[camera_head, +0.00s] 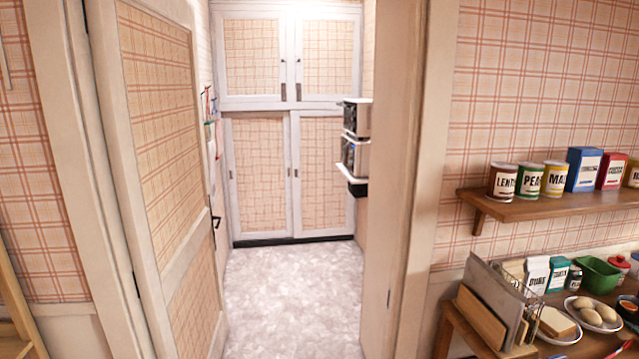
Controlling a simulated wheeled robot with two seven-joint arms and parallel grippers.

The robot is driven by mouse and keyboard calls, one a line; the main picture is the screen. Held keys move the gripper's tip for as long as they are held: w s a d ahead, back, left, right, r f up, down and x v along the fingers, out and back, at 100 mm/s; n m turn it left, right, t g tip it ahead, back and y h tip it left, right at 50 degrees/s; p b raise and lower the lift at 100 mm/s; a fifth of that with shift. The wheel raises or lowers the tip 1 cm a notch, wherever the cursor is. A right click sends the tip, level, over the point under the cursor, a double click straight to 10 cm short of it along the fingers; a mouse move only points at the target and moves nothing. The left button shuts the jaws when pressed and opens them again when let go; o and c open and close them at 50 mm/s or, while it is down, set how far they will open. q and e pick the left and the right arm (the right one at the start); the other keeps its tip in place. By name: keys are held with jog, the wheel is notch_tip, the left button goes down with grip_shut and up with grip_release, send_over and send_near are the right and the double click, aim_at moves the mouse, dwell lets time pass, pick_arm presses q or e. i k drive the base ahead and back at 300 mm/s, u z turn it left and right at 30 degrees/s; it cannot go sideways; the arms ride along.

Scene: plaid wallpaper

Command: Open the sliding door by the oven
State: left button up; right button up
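A pair of plaid sliding doors with pale frames stands at the far end of the passage, below a cupboard. The left sliding door (260,170) and the right sliding door (325,165) together cover the whole opening, so they look closed. Small dark handle marks show near their edges. An oven-like appliance (355,157) sits on a wall shelf to the right of the sliding doors, partly hidden by the door frame. Neither of my grippers is in view.
A hinged plaid door (165,130) stands open on the left of the doorway. The passage floor (290,285) is clear. The right door jamb (405,190) bounds the opening. A wall shelf (545,208) with cans and a cluttered counter are at right.

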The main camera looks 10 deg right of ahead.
aim_at(323, 205)
jog(key=z, duration=0.1)
jog(key=i, duration=7.85)
jog(key=z, duration=0.5)
